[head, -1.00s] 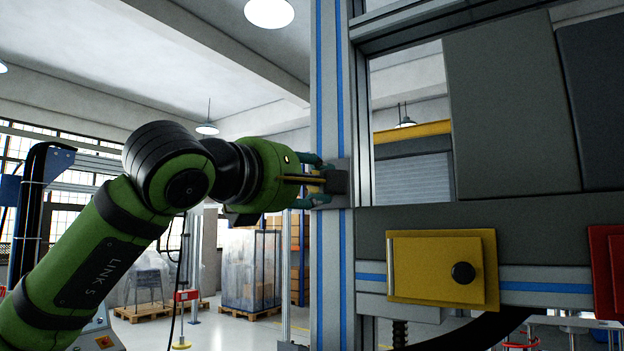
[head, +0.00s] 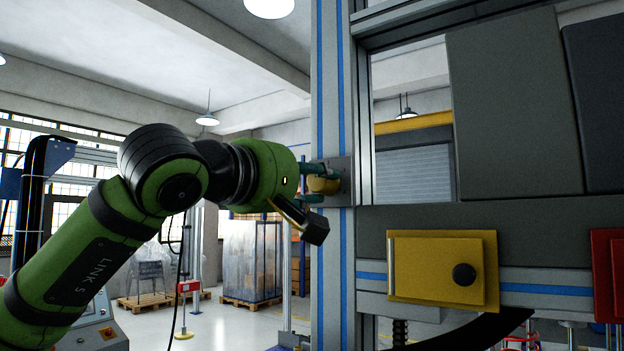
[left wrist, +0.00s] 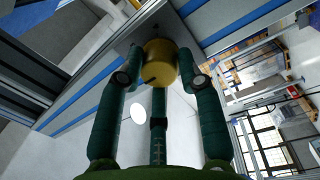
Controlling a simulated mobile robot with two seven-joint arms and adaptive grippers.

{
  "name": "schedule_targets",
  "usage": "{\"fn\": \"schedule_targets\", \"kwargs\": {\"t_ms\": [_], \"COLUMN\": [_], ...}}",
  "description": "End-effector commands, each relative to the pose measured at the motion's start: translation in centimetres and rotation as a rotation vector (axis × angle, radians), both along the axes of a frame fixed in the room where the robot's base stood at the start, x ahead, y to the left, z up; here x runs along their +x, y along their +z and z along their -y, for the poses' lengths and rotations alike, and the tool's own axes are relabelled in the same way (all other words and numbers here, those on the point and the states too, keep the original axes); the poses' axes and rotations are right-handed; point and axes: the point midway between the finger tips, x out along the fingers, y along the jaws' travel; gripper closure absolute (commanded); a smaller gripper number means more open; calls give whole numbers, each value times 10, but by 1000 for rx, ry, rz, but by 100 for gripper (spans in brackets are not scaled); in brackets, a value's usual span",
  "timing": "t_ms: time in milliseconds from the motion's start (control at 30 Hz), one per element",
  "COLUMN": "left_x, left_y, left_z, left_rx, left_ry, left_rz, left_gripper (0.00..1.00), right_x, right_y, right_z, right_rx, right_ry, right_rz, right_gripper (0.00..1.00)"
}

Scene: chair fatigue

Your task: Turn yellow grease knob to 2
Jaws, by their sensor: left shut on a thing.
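The yellow grease knob (head: 324,184) sits on a grey plate (head: 346,170) fixed to the upright aluminium post. My left gripper (head: 316,183) has its teal fingers on either side of the knob, shut on it. The numbers around the knob cannot be read. My right gripper is not in view.
The aluminium post (head: 333,290) with blue stripes rises beside the gripper. A yellow box (head: 420,265) with a black knob (head: 464,274) and a red box (head: 607,270) are mounted to the right. Dark panels (head: 512,110) stand above them.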

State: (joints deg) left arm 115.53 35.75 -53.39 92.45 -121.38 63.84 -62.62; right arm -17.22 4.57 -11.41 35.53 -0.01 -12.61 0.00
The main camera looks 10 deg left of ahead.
Motion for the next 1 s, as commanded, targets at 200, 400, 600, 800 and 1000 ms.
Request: {"fn": "schedule_targets", "kwargs": {"t_ms": [200,400,600,800,1000], "left_x": [0,0,0,-4,-33], "left_y": [1,1,0,0,-1], "left_z": [0,0,0,-2,-15], "left_rx": [1,1,1,1,1], "left_ry": [0,0,0,0,0], "left_rz": [4,3,1,1,5], "left_gripper": [96,40,40,40,40], "right_x": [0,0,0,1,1], "right_y": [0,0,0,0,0], "right_z": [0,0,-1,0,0], "right_rx": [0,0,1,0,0], "right_ry": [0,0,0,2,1], "right_rz": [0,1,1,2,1], "right_gripper": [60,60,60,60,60]}}
